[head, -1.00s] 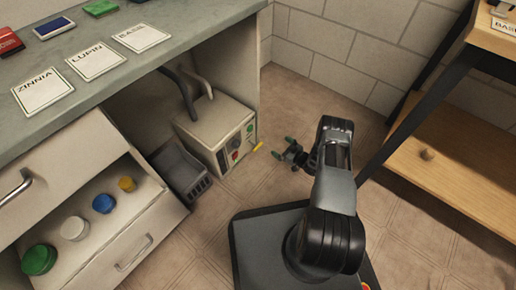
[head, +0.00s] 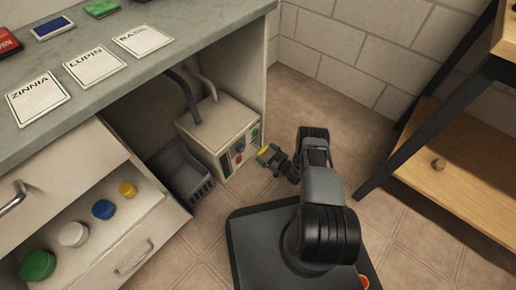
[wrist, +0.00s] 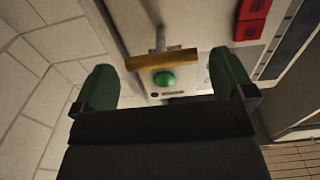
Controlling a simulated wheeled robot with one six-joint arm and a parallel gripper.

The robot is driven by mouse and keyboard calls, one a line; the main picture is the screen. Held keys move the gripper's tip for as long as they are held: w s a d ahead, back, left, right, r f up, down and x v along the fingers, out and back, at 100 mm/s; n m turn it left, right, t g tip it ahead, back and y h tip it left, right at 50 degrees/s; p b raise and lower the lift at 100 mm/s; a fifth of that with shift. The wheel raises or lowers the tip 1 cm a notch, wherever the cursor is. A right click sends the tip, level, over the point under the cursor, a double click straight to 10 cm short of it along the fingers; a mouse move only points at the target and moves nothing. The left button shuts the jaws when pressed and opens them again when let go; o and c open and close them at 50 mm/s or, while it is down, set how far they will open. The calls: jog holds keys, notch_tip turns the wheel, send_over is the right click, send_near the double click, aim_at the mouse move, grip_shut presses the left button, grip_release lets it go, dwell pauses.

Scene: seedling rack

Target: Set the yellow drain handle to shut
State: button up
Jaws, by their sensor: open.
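The yellow drain handle (wrist: 162,60) is a bar on a short metal stem at the front of the pale box (head: 212,122) under the bench. In the wrist view it lies nearly level across the picture, just above a round green button (wrist: 164,79). In the head view only a bit of the yellow handle (head: 264,151) shows by my fingers. My gripper (head: 270,157) is open at the handle. In the wrist view its green fingers (wrist: 163,78) stand on either side of the bar, with gaps at both ends. I cannot tell the handle's set position.
A dark crate (head: 183,172) stands left of the box, beside an open drawer (head: 130,235) with coloured lids. A wooden shelf rack (head: 460,160) stands at right.

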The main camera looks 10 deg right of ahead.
jog(key=shift+x, duration=1.3)
jog(key=shift+a, duration=0.1)
jog(key=shift+c, duration=0.4)
